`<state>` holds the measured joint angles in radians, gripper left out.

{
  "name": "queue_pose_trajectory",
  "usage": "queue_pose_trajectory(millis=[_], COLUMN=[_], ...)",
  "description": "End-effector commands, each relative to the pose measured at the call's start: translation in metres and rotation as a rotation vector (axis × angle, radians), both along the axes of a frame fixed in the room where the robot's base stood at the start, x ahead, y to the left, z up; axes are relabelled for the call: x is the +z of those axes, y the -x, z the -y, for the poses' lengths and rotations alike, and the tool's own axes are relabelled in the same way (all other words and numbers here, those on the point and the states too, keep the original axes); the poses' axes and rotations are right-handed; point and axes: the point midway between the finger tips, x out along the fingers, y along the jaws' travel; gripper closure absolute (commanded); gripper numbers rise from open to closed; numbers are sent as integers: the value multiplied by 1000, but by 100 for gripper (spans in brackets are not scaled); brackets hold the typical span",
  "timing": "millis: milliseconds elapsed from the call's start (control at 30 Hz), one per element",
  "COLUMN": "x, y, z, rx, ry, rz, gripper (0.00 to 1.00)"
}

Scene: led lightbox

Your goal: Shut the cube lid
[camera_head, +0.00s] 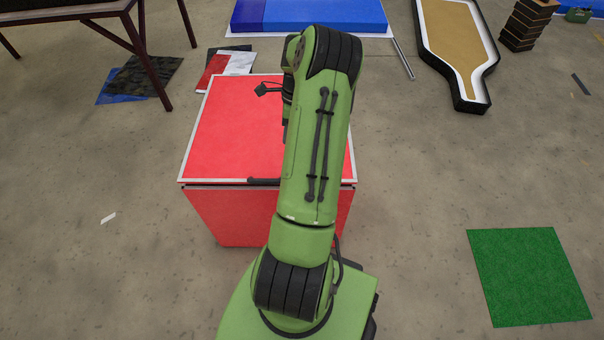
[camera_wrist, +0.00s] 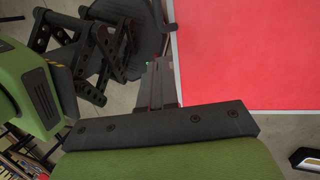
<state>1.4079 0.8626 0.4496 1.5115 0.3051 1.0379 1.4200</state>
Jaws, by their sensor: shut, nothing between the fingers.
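The red cube (camera_head: 232,215) stands on the floor in front of me in the head view. Its red lid (camera_head: 235,125) with a pale rim lies over the top, apparently level. A thin dark line runs between lid and body at the front; I cannot tell whether it is a gap. A dark handle-like bar (camera_head: 265,181) is at the lid's front edge, partly behind my arm. The lid also fills the right of the wrist view (camera_wrist: 245,55). My gripper (camera_wrist: 163,75) is shut and empty, beside the lid's pale edge there.
A dark-legged table (camera_head: 150,60) stands at the back left, with flat panels (camera_head: 230,63) on the floor near it. A blue mat (camera_head: 320,15) lies behind the cube. A sand-coloured tray (camera_head: 450,40) and a green mat (camera_head: 528,275) are at the right. Floor left of the cube is mostly clear.

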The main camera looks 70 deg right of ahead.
Motion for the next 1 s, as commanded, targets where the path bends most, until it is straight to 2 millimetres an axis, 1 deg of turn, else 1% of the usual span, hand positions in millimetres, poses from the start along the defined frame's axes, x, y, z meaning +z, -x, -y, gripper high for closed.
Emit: queue_pose_trajectory(millis=[67, 167, 500, 600, 700, 833, 1000], x=[-3, -16, -89, -109, -123, -133, -134], y=[-1, -1, -5, -6, -8, -8, -8], z=[-1, -5, -27, -33, -37, -40, -40], rx=[-30, -29, -26, -25, -25, -25, -25], ry=[-6, -9, -8, -7, -6, -4, -3], rz=[-1, -3, -4, -5, -3, -3, -3], gripper=[100, 100, 100, 100, 100, 100, 100])
